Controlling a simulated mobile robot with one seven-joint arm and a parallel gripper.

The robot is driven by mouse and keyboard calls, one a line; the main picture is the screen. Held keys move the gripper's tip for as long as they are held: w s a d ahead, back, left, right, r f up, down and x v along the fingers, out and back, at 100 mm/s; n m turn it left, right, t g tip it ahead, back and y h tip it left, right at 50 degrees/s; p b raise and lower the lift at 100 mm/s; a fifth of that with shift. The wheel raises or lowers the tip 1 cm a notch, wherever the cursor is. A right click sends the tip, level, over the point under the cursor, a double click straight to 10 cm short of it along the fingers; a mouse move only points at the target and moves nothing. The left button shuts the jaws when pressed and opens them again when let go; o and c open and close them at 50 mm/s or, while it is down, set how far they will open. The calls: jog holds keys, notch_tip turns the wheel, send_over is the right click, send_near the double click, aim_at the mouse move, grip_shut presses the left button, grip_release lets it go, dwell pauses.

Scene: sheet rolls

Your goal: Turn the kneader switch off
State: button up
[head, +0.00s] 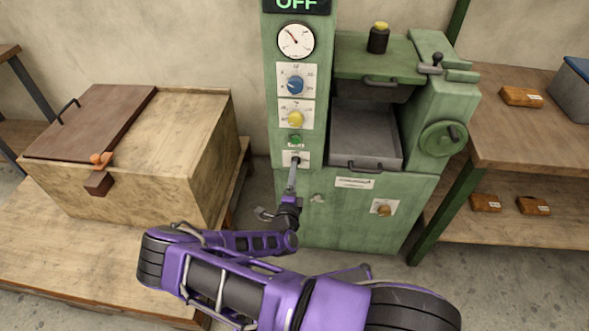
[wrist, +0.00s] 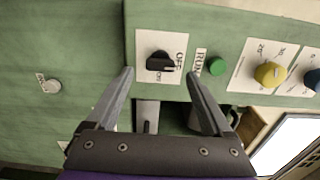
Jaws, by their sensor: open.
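The switch (wrist: 160,62) is a black rotary knob on a white plate on the green machine. OFF and ON labels show beside it in the wrist view. I cannot tell for sure which label its handle points at. In the head view its white plate (head: 304,157) shows low on the panel, and the knob is mostly hidden by my gripper (head: 293,168). My gripper is open and empty, its fingers (wrist: 160,76) spread just below the knob in the wrist view. The display (head: 297,4) at the top of the panel reads OFF.
Above the switch are a green RUN button or lamp (wrist: 217,67), a yellow knob (head: 296,119), a blue knob (head: 296,86) and a dial gauge (head: 296,41). A handwheel (head: 443,138) is at right. A wooden chest (head: 190,120) stands left, a bench (head: 520,145) right.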

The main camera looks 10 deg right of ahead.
jog(key=v, duration=1.3)
jog(key=shift+p, duration=0.35)
